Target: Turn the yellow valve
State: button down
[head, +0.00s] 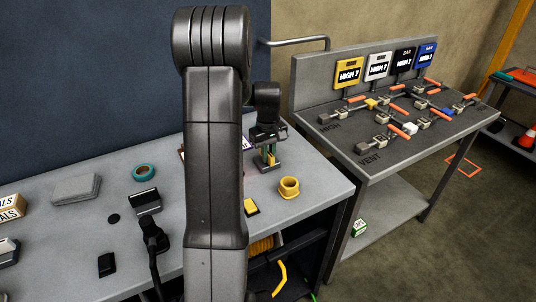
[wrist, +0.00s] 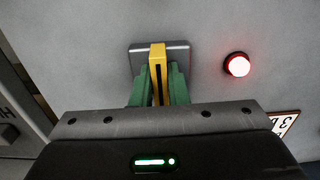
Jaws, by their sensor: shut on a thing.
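My gripper (wrist: 157,85) is shut on an upright yellow bar (wrist: 157,55), with a green finger on each side of it. The bar rises from a grey rectangular block (wrist: 180,55) on the grey surface. In the head view my gripper (head: 267,150) is over the right part of the near bench, and the block shows below its fingers. On the second bench, a valve with a yellow piece (head: 370,104) and an orange-tipped lever stands below a yellow "HIGH" sign (head: 348,73). My gripper is well apart from that valve.
Several other orange-levered valves (head: 397,131) crowd the second bench (head: 345,140). A yellow ring (head: 289,187) stands on the near bench (head: 70,240) near my gripper. A lit red lamp (wrist: 237,65) is right of the bar. A teal tape roll (head: 144,172) lies farther left.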

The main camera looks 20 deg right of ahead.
jog(key=c, duration=1.4)
grip_release()
jog(key=shift+c, duration=0.2)
notch_tip(320, 180, up, 14)
jog(key=shift+b, duration=0.45)
jog(key=shift+f, duration=0.15)
notch_tip(320, 180, down, 14)
jog(key=shift+r+p, duration=0.1)
jog(key=shift+p, duration=0.4)
jog(key=shift+r+m, duration=0.1)
jog(key=shift+m, duration=0.4)
